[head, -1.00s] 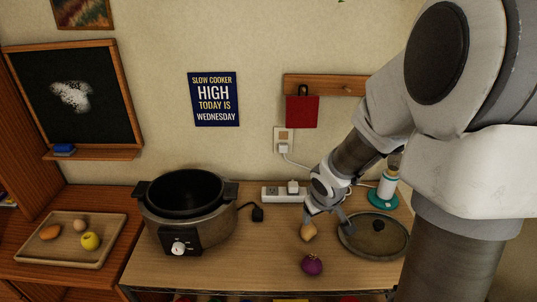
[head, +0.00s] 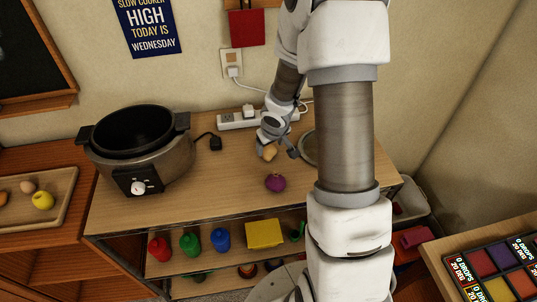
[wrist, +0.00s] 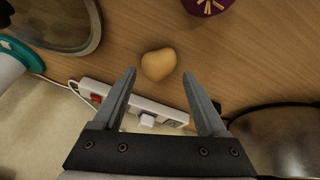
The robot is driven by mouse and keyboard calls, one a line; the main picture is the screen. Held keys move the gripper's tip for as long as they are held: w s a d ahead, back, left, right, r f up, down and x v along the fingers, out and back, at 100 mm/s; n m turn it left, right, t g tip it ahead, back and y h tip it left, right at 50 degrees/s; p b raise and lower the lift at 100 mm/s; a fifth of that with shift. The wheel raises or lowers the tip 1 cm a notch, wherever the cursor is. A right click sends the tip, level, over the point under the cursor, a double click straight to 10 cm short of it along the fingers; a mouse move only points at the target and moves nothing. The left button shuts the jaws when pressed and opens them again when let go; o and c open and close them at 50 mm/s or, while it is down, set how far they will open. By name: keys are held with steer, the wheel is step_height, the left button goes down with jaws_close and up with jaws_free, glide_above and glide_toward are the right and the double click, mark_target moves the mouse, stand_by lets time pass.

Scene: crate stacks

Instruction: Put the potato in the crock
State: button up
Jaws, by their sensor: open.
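The potato (wrist: 158,64) is a small tan lump lying on the wooden counter; it also shows in the head view (head: 270,153). My gripper (wrist: 158,78) is open, with its two fingertips just short of the potato and to either side of it. In the head view my gripper (head: 279,149) is low over the counter beside the potato. The crock (head: 131,131) is the black bowl of the slow cooker, standing uncovered at the left of the counter. Its inside is dark.
A purple onion (head: 275,183) lies in front of the potato. A glass lid (head: 310,147) lies right of my gripper, partly hidden by my arm. A white power strip (head: 238,120) lies by the wall. Counter between cooker (head: 168,165) and onion is clear.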

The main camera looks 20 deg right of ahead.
mark_target(269, 150)
steer(key=shift+b+x, duration=0.7)
steer(key=shift+x, duration=1.95)
steer(key=shift+w+d, duration=0.1)
steer(key=shift+c, duration=0.3)
steer(key=shift+r, duration=0.1)
jaws_close()
steer(key=shift+r, duration=0.1)
steer(key=shift+r+p, duration=0.45)
steer(key=shift+r, duration=0.1)
steer(key=r+p, duration=0.2)
steer(key=r, duration=0.1)
steer(key=shift+s+d+r, duration=0.25)
steer(key=shift+d+r, duration=0.05)
steer(key=shift+d, duration=0.1)
steer(key=s+d+r+p, duration=0.4)
steer(key=s+d+r, duration=0.2)
steer(key=s+d, duration=0.1)
steer(key=shift+d+p, duration=0.4)
steer(key=shift+d, duration=0.15)
